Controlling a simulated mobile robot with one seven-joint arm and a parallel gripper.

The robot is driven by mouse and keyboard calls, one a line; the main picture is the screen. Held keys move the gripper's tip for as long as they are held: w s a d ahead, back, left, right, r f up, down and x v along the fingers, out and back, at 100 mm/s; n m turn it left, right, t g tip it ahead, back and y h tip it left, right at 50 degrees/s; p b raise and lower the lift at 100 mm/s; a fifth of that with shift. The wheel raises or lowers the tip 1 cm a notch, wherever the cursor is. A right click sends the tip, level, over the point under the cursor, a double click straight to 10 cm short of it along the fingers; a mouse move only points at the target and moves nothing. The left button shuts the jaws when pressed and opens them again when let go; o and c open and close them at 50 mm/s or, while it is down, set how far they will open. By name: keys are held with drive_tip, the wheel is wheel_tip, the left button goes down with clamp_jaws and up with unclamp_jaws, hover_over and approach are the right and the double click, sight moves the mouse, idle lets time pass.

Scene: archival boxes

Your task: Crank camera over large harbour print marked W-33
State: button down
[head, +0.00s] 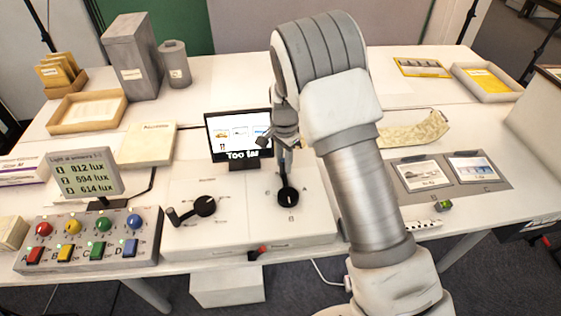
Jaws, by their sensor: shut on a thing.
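My gripper (285,142) is over the right half of the white control panel (238,190). It is shut on what looks like the upright lever of the round black dial (288,196); the arm partly hides the grip. A black screen (238,132) behind the panel shows small pictures and a line that seems to read "Too far". Two prints, a left one (424,174) and a right one (472,168), lie on a grey mat (450,190); their labels are too small to read.
A box of coloured buttons (150,250) and a lux display (85,175) stand at left. Grey boxes (131,58) and a tray (88,112) are behind. A curled map (415,130) and a yellow-framed picture (422,68) are at right. The table's back middle is clear.

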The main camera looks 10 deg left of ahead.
idle(0.4)
drive_tip(key=c, duration=0.7)
unclamp_jaws()
wheel_tip(320, 180, up, 18)
drive_tip(key=shift+f+p, duration=0.25)
drive_tip(key=shift+p, duration=0.3)
drive_tip(key=shift+d, duration=0.1)
